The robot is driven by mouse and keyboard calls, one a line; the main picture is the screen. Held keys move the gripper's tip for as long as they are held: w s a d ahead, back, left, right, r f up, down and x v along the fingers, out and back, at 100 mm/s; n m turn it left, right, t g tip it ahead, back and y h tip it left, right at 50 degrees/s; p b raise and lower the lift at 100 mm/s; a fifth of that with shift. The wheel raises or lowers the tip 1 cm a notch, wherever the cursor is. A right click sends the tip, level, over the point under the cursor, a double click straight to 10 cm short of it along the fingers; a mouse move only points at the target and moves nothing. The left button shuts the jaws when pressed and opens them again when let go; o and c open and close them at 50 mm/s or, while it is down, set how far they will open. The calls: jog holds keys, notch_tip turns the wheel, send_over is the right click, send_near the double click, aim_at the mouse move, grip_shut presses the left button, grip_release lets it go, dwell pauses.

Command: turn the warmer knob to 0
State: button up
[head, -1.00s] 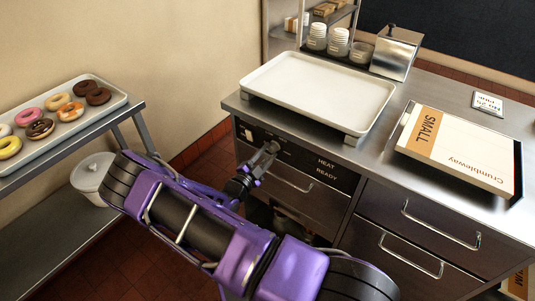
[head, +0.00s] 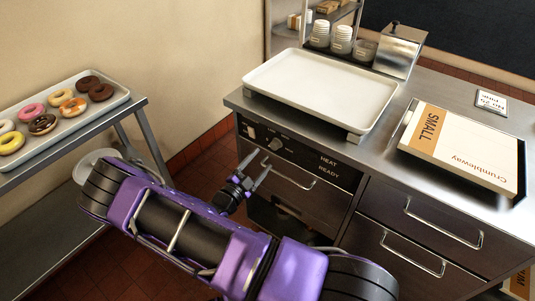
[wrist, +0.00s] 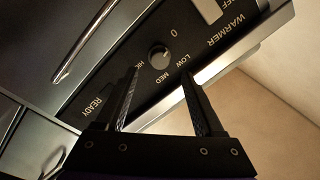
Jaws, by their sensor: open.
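The warmer knob (head: 276,144) is a small dark dial on the black control panel under the tray in the head view. In the wrist view the knob (wrist: 160,56) is round and grey, with the marks 0, LOW, MED and HIGH around it. I cannot clearly read which mark its pointer faces. My gripper (head: 258,163) is open and empty, in front of the panel and apart from the knob. In the wrist view its two fingers (wrist: 160,73) spread on either side below the knob.
A white rocker switch (head: 250,131) is left of the knob. A drawer handle (head: 288,178) runs below the panel. An empty tray (head: 320,85) and a Crumbleway box (head: 465,150) lie on the counter. A donut tray (head: 65,120) stands on the left shelf.

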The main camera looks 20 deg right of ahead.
jog(key=v, duration=1.1)
jog(key=shift+a, duration=0.2)
jog(key=shift+s+f, duration=0.1)
